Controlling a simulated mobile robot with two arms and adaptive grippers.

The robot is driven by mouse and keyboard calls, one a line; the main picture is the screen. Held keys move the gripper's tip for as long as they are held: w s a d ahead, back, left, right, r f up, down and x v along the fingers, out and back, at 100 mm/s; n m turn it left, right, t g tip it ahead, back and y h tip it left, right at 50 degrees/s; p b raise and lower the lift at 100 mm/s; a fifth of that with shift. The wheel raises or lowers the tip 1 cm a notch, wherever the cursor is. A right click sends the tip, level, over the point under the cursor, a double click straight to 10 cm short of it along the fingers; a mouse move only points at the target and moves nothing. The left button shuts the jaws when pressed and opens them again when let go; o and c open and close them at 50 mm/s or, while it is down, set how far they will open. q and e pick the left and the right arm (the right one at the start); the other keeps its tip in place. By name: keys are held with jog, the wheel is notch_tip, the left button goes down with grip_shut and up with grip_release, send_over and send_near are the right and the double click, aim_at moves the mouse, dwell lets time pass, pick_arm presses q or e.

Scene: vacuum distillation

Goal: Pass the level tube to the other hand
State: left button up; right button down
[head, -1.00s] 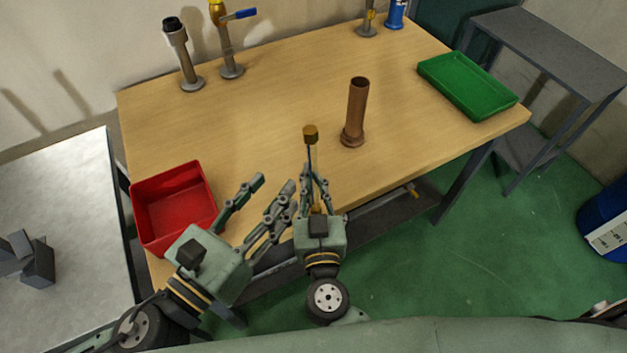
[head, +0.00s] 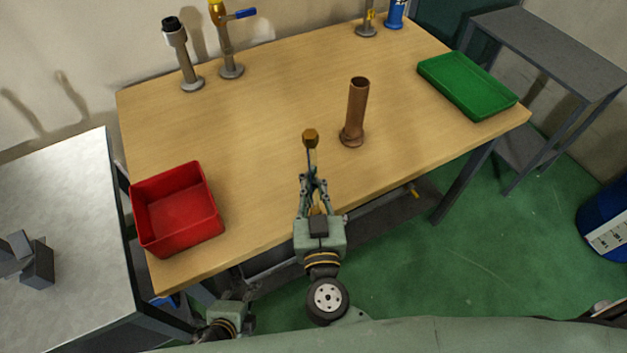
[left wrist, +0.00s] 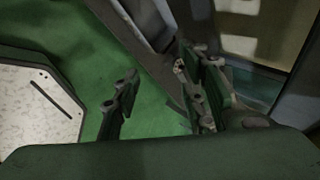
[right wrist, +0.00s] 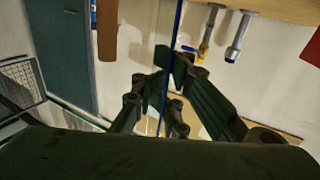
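In the right wrist view the blue tube (right wrist: 176,40) runs between the fingers. My left gripper (left wrist: 157,70) is open and empty in the left wrist view, with floor and furniture legs behind it. In the head view only its wrist and part of the hand show, low beyond the table's front edge.
A brown flanged pipe (head: 356,108) stands on the wooden table (head: 260,130) right of the tube. A red bin (head: 180,245) sits at the front left and a green tray (head: 468,85) at the back right. Valve posts stand along the back. The table's middle is clear.

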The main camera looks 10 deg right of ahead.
pick_arm(q)
jog(key=s+a+f+n+g+y, duration=0.1)
jog(key=s+a+f+n+g, duration=0.1)
jog(key=s+a+f+n, duration=0.4)
jog(key=s+a+f+n+g+y, duration=0.1)
jog(key=s+a+f+n, duration=0.2)
jog(key=f, duration=0.5)
jog(key=s+f+n+g, duration=0.2)
jog(key=s+f+n, duration=0.1)
jog(key=s, duration=0.5)
jog(key=s+f+n+g, duration=0.2)
jog(key=s+f+n, duration=0.2)
jog(key=s, duration=0.4)
jog(key=shift+s+a+f+n+y, duration=0.2)
jog(key=shift+s+n+y, duration=0.15)
jog(key=shift+n, duration=0.55)
